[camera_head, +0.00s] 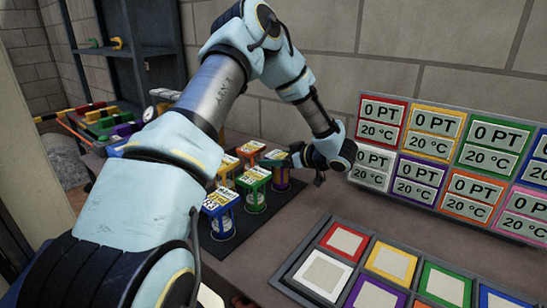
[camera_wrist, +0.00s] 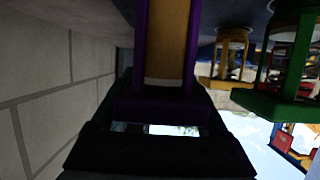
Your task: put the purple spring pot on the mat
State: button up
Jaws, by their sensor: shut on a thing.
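The purple spring pot (camera_head: 280,179) stands out at the right end of the group of pots, partly hidden by my gripper (camera_head: 301,162). In the wrist view the purple pot (camera_wrist: 140,50) fills the space between my dark fingers, with its yellowish inner part facing the camera. My gripper is shut on it. A dark mat (camera_head: 213,246) lies under the pots on the table. I cannot tell whether the purple pot touches the mat.
A blue pot (camera_head: 219,211), a green pot (camera_head: 254,189) and orange and yellow pots stand close beside the purple one. A panel of coloured signs (camera_head: 412,145) stands at the right against the wall. A tray of coloured squares (camera_head: 309,250) lies in front of it.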

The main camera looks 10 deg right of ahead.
jog(key=shift+f, duration=0.15)
jog(key=o, duration=1.5)
jog(key=shift+b+v, duration=1.95)
jog(key=shift+v, duration=4.1)
